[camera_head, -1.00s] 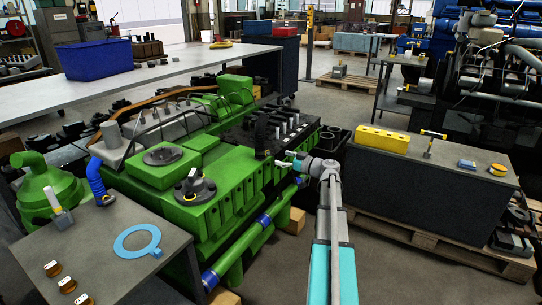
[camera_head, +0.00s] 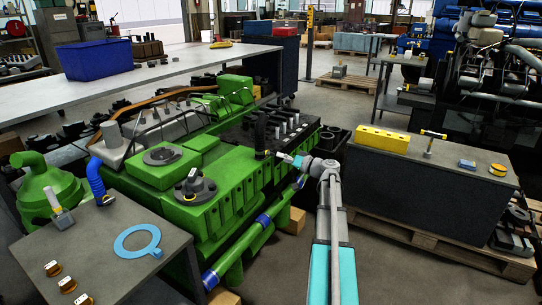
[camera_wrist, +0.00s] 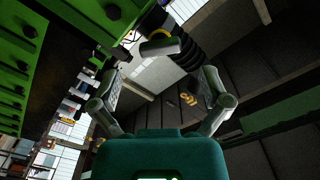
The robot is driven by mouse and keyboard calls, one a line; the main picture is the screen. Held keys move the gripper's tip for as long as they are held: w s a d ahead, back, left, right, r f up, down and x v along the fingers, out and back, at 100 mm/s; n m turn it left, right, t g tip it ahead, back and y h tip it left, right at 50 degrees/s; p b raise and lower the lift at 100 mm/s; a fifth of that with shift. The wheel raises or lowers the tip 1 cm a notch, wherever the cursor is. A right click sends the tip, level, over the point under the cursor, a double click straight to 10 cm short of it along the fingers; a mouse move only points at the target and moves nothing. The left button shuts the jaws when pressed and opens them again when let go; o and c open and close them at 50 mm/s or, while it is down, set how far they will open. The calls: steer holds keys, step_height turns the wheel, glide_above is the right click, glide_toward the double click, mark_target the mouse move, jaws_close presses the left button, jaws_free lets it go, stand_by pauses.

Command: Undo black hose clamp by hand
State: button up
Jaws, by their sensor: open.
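A yellow band and a short grey cylindrical piece (camera_wrist: 160,47), which look like the hose clamp, sit at the hose's end there. In the head view the clamp is too small to make out clearly.
Green engine block with bolts (camera_wrist: 60,45) is close on the left in the wrist view. A blue-banded green pipe (camera_head: 262,219) runs along the engine's near side. A dark bench (camera_head: 430,168) with a yellow block (camera_head: 382,139) stands right of my arm. Open floor lies between.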

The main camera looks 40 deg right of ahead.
mark_target(273, 155)
steer(key=m, duration=0.3)
steer(key=shift+m, duration=0.4)
steer(key=m, duration=1.2)
steer(key=shift+m, duration=0.3)
steer(key=shift+x, duration=2.5)
jaws_close()
